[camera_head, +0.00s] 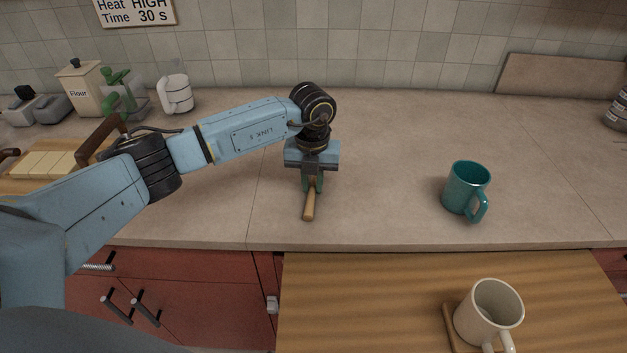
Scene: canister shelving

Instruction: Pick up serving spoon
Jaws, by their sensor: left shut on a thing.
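My left gripper (312,184) points down over the middle of the counter. It is shut on the serving spoon (308,207). The spoon's light wooden handle shows below the fingers and points toward the counter's front edge. The rest of the spoon is hidden behind the gripper. I cannot tell whether the spoon touches the counter or is held just above it. My right gripper does not show.
A teal mug (465,190) stands on the counter (390,150) to the right. A cream mug (488,312) sits on the wooden table (370,300) in front. The counter between gripper and teal mug is clear.

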